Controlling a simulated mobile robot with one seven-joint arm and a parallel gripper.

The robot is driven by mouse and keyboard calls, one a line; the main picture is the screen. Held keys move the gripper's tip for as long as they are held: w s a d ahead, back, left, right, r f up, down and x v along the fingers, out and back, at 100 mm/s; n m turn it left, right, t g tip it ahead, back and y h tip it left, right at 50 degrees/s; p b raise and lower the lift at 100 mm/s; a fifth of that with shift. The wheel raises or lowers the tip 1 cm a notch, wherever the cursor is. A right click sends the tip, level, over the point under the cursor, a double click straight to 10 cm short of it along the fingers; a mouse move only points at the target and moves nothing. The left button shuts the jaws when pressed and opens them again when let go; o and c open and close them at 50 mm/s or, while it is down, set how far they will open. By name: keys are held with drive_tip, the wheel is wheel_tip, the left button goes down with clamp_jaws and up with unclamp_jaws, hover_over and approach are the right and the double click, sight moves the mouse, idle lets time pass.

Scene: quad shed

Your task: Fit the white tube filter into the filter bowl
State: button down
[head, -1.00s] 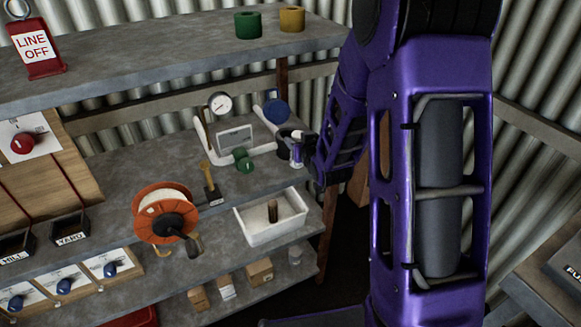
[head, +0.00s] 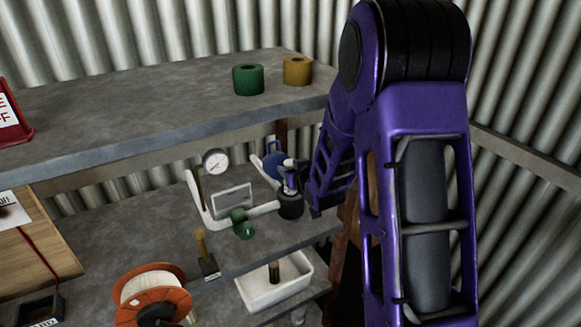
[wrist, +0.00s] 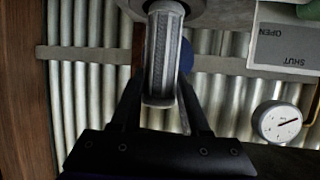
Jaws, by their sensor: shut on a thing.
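The white tube filter (wrist: 163,55) is upright, with a pleated-looking side, between the two fingers of my gripper (wrist: 160,88), which is shut on it. In the head view the filter (head: 291,179) is small and stands over the dark filter bowl (head: 290,207) at the right end of the white pipework. My gripper (head: 300,183) reaches it from the right. In the wrist view, which is upside down, the filter's far end meets the round grey rim of the bowl (wrist: 198,14). I cannot tell how deep the end sits in it.
A pressure gauge (head: 216,162), a grey panel (head: 233,199), a green valve handle (head: 241,223) and a blue round part (head: 272,160) crowd the bowl's left. A white tray (head: 250,292) is below. The upper shelf (head: 150,100) hangs above.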

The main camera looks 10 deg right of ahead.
drive_tip(key=shift+f+b, duration=1.15)
drive_tip(key=shift+f, duration=1.25)
drive_tip(key=shift+b, duration=0.7)
drive_tip(key=shift+f+b, duration=0.55)
drive_tip(key=shift+f, duration=0.05)
drive_tip(key=c, duration=0.7)
unclamp_jaws()
drive_tip(key=shift+p+v, duration=0.65)
drive_tip(key=shift+v, duration=4.9)
drive_tip(key=shift+w+r, duration=0.1)
drive_tip(key=shift+w, duration=0.05)
